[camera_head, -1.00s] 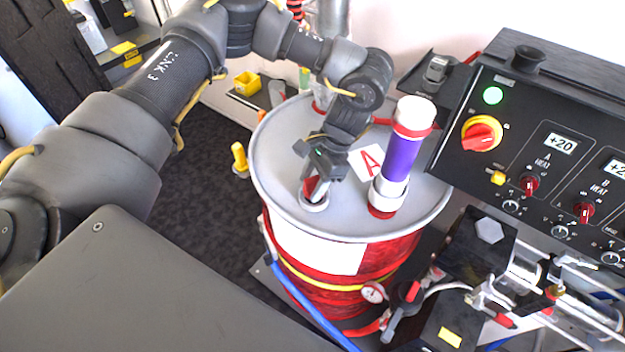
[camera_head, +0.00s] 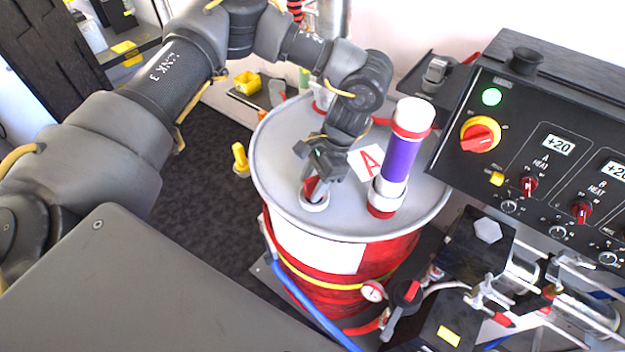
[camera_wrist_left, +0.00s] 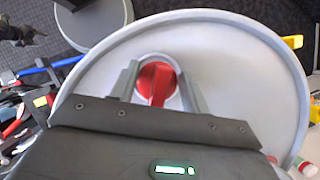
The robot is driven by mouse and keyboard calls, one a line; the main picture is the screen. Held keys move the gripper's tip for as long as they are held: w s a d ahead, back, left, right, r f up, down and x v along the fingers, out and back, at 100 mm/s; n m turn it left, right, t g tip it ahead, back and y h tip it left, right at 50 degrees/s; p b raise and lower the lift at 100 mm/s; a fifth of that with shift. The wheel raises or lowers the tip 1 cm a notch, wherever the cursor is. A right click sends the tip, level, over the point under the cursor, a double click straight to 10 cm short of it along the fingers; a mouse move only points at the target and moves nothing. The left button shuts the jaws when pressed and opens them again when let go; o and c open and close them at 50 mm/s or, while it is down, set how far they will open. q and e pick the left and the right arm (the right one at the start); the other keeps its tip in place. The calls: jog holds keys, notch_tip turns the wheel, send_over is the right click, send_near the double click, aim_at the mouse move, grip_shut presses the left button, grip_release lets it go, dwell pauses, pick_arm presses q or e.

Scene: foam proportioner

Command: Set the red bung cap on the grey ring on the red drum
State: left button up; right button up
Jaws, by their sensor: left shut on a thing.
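The red drum (camera_head: 383,256) stands in the middle of the head view with a grey lid (camera_head: 277,160). The red bung cap (camera_head: 311,186) is between the fingers of my left gripper (camera_head: 314,188), at the grey ring (camera_head: 314,205) on the lid's near left. In the left wrist view the red cap (camera_wrist_left: 157,80) lies within the grey ring (camera_wrist_left: 153,57), with a finger on either side. My left gripper is shut on the cap. Whether the cap rests fully on the ring is hard to tell. My right gripper is not in view.
A purple and white cylinder (camera_head: 400,160) stands upright in another fitting on the lid, right of my gripper. A black control panel (camera_head: 550,140) is at the right. A pressure gauge (camera_head: 373,291) and hoses sit at the drum's front.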

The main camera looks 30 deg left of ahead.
pick_arm(q)
jog(key=shift+f+b, duration=0.4)
jog(key=shift+f, duration=0.4)
jog(key=shift+r, duration=0.15)
jog(key=shift+r+p, duration=0.65)
jog(key=shift+p, duration=0.3)
jog(key=shift+p, duration=0.35)
dwell(0.5)
jog(key=shift+f+b, duration=0.4)
jog(key=shift+f, duration=0.4)
dwell(0.5)
jog(key=o, duration=0.7)
jog(key=shift+r, duration=0.1)
